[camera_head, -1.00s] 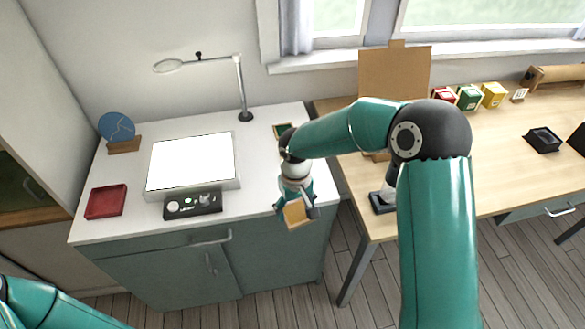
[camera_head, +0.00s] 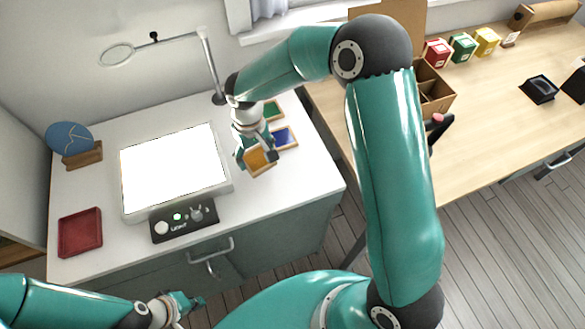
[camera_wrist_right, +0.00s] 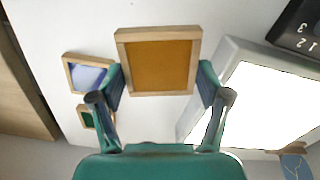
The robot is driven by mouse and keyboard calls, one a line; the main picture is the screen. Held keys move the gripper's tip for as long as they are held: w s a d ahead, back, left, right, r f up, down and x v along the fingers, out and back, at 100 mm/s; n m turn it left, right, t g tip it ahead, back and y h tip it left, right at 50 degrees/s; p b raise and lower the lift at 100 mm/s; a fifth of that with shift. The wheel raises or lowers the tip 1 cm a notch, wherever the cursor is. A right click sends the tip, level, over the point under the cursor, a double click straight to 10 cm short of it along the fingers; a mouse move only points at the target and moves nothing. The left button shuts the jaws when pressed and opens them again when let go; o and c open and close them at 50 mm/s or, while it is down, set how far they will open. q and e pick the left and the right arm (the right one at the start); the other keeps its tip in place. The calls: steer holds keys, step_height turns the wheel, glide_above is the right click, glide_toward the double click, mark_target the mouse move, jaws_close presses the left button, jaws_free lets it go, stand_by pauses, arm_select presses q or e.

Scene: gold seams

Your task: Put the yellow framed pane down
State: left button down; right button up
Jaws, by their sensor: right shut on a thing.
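The yellow framed pane (camera_head: 259,163) has an amber centre and a light wood frame. My right gripper (camera_head: 256,153) is shut on it, over the white tabletop (camera_head: 308,170) right of the light box. In the right wrist view the pane (camera_wrist_right: 158,66) sits between the two fingers of the gripper (camera_wrist_right: 160,88). I cannot tell whether it touches the tabletop. A blue framed pane (camera_head: 283,137) and a green framed pane (camera_head: 272,111) lie close behind it. My left gripper (camera_head: 185,303) is low at the front left, away from the panes; its jaw opening is unclear.
A red tray (camera_head: 80,232), a blue disc on a stand (camera_head: 70,139) and a magnifier lamp (camera_head: 210,65) are also there. Clear tabletop lies at the front right.

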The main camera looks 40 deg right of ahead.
steer(key=shift+s+d+r, duration=0.1)
steer(key=shift+s+d, duration=0.15)
steer(key=shift+d, duration=0.4)
steer(key=d+r+m+b, duration=0.2)
steer(key=d+r+b, duration=0.3)
steer(key=r+b, duration=0.25)
step_height(320, 180, up, 6)
steer(key=f+m+b, duration=0.1)
steer(key=b, duration=0.3)
glide_above(295, 169)
step_height(295, 169, down, 18)
steer(key=shift+r+b, duration=0.1)
steer(key=shift+b, duration=1.05)
steer(key=o, duration=1.2)
steer(key=shift+o, duration=0.4)
